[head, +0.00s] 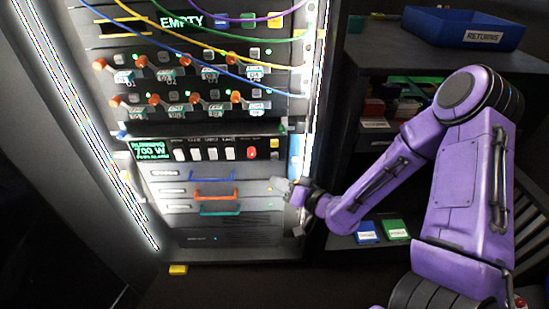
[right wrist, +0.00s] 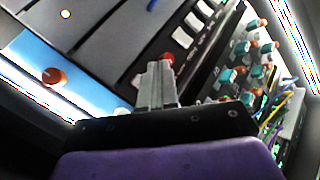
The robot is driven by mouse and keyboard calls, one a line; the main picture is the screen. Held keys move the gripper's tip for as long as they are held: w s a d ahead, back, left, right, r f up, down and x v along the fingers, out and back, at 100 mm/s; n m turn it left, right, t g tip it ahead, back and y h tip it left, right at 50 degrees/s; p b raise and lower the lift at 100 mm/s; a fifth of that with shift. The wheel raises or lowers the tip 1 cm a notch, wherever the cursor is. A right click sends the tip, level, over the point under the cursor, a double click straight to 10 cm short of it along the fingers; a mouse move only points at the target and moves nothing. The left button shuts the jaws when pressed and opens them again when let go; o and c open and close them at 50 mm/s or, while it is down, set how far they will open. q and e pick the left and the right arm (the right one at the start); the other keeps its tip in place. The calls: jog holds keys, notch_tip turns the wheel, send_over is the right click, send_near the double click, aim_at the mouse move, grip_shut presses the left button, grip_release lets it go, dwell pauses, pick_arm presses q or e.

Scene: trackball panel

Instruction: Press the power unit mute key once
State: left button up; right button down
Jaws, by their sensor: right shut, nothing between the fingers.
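The power unit (head: 215,149) is a black strip in the rack, with a green display reading "RUNNING 700 W FAN ALARM". The key labels are too small to read, so I cannot tell which is the mute key. My right gripper (head: 281,186) is shut and empty, below the unit's right end. In the right wrist view its fingertips (right wrist: 158,70) appear close to the red rocker; contact cannot be told. My left gripper is not in view.
Drawers with blue, orange and green handles (head: 220,208) lie below the unit. Rows of orange-tipped toggles (head: 170,98) and loose coloured cables (head: 215,70) are above. A blue panel with an orange knob (right wrist: 54,77) is beside the drawers. A shelf with a blue returns tray (head: 460,29) stands right.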

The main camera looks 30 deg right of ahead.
aim_at(275, 156)
jog(key=shift+w+d, duration=0.5)
jog(key=shift+w, duration=0.35)
jog(key=shift+w+d, duration=0.55)
jog(key=shift+w, duration=0.25)
jog(key=shift+w+d, duration=0.5)
jog(key=shift+w, duration=0.35)
jog(key=shift+w, duration=0.1)
jog(key=shift+w+d, duration=0.2)
jog(key=shift+w, duration=0.05)
jog(key=shift+w+d, duration=0.2)
jog(key=shift+w, duration=0.15)
dwell(0.6)
jog(key=shift+s, duration=0.1)
jog(key=shift+s+a, duration=0.4)
jog(key=shift+s, duration=0.2)
jog(key=shift+s, duration=0.1)
